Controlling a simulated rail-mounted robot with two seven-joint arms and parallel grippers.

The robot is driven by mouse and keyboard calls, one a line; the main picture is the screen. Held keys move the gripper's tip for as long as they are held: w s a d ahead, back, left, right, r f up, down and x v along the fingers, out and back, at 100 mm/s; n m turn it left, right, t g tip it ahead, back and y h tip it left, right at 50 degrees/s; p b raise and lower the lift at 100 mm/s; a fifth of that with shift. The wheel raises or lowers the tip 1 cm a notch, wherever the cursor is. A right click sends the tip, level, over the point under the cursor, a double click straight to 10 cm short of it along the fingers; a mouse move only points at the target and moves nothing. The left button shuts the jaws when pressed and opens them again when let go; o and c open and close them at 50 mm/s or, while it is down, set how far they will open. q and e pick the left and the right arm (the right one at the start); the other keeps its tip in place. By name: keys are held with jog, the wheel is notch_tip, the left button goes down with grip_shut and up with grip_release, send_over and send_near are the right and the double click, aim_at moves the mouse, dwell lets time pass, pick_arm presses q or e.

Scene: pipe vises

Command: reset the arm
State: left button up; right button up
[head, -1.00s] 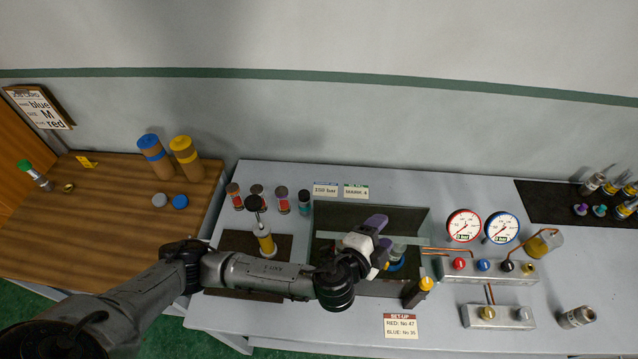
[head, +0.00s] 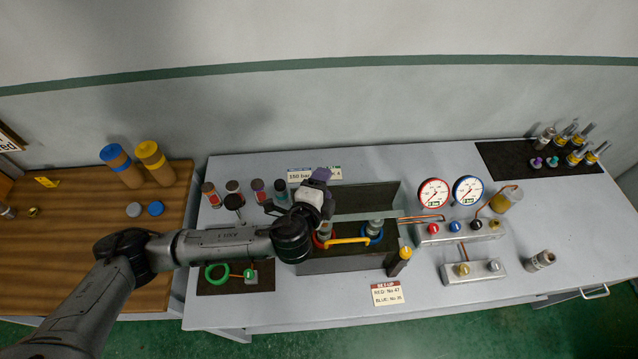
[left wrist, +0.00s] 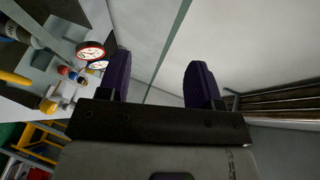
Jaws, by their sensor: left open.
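My left gripper (head: 316,190) reaches in from the left over the grey bench and hangs above the back-left corner of the dark vise tray. In the left wrist view its two purple fingers (left wrist: 160,80) stand wide apart with nothing between them. They point towards the wall, and the gauges show beyond the left finger. Below the gripper in the head view, a yellow-handled bar (head: 348,241) lies across the tray between a red ring (head: 317,241) and a blue ring (head: 374,232). My right gripper is in neither view.
Several small capped cylinders (head: 211,193) stand left of the gripper. Two pressure gauges (head: 434,193) and valve blocks (head: 465,229) are on the right. A green ring (head: 215,273) lies on the dark mat at front left.

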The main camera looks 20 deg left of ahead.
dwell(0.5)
pick_arm(q)
jog(key=s+a+r+n+g+p, duration=0.2)
jog(key=s+r+n+g, duration=0.1)
jog(key=s+r+n, duration=0.55)
jog(key=s+a+f+n+g+p, duration=0.1)
jog(key=s+f+n+g, duration=0.1)
jog(key=s+f, duration=0.3)
jog(key=s+a+f+n+g+p, duration=0.2)
jog(key=s+f, duration=0.3)
jog(key=s, duration=0.6)
jog(key=s+a+f+n+g+p, duration=0.1)
jog(key=s+f+g, duration=0.3)
jog(key=s, duration=0.4)
jog(key=shift+s+a+f+n+g+p, duration=0.25)
jog(key=shift+s+f+n+g+p, duration=0.1)
jog(key=shift+f+n+p, duration=0.35)
jog(key=shift+f, duration=0.1)
